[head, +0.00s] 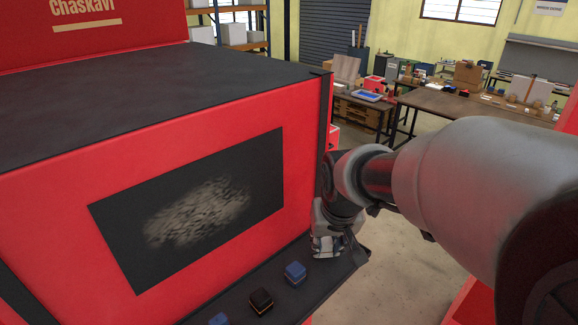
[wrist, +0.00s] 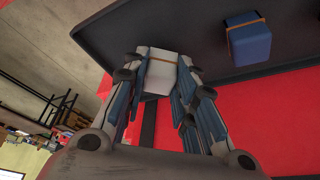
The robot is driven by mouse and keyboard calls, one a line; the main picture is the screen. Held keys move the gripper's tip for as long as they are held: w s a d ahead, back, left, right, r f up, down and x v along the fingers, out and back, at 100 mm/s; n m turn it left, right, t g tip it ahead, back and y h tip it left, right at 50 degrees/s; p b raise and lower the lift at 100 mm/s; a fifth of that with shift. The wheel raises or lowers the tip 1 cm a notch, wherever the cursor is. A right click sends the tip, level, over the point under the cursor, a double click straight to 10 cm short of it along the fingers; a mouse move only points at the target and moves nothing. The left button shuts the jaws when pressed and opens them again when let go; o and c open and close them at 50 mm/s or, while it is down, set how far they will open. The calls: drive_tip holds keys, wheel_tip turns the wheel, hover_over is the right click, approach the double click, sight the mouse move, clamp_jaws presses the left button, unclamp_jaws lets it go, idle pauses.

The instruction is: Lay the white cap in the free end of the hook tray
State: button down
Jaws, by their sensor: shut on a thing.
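The white cap (wrist: 162,76) is a pale block-like bundle with a thin orange band, seen in the wrist view. My gripper (wrist: 163,70) is shut on it, a finger along each side. In the head view my gripper (head: 326,250) is at the right end of the dark hook tray (head: 325,278), which runs along the front of a red cabinet. In the wrist view the cap overlaps the tray (wrist: 115,28); I cannot tell whether it touches it. A blue banded bundle (head: 295,271) sits on the tray beside my gripper, and also shows in the wrist view (wrist: 249,44).
A black banded bundle (head: 261,299) and another blue one (head: 218,320) lie farther along the tray. The red cabinet (head: 175,145) with a dark panel (head: 120,240) rises behind it. Open floor (head: 405,250) is to the right. Workbenches (head: 455,106) stand far back.

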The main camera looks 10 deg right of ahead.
drive_tip(key=shift+f+b, duration=0.6)
drive_tip(key=shift+f, duration=0.05)
drive_tip(key=c, duration=1.2)
unclamp_jaws()
drive_tip(key=v, duration=1.2)
